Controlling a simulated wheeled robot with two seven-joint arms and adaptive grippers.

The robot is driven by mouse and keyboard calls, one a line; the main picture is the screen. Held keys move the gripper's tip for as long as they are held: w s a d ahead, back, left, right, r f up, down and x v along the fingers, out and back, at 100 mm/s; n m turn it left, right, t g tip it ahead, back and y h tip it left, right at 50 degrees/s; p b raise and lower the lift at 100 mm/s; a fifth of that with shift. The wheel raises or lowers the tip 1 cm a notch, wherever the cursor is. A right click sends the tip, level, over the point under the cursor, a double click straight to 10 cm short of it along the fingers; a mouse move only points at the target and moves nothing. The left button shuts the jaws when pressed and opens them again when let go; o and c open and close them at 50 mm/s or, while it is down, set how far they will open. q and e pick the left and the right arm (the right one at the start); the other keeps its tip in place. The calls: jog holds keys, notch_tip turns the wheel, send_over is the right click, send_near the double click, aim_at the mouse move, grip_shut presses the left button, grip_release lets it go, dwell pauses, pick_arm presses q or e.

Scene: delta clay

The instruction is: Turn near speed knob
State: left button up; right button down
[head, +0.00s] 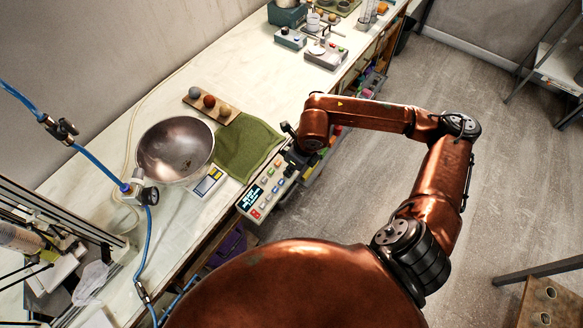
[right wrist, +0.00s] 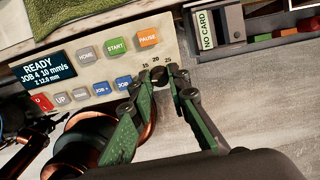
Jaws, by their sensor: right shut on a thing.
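The control panel (head: 262,188) sits at the bench's front edge in the head view. In the right wrist view its face (right wrist: 90,74) shows a dark round speed knob (right wrist: 159,74) below the marks 15, 20 and 25. My right gripper (right wrist: 162,82) is shut on this knob, with a green-faced finger on each side. In the head view my right gripper (head: 291,152) is at the panel's far end, and the knob is hidden there. The panel display (right wrist: 48,70) reads READY, JOB 4, 10 mm/s. My left gripper is not in view.
Coloured buttons, including START (right wrist: 116,46) and PAUSE (right wrist: 148,37), lie close to the knob. A NO CARD slot (right wrist: 207,30) is just right of it. A metal bowl (head: 175,150), green cloth (head: 243,150) and board with balls (head: 211,105) stand behind the panel.

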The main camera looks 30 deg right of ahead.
jog(key=c, duration=1.8)
grip_release()
jog(key=v, duration=1.2)
jog(key=shift+a, duration=0.1)
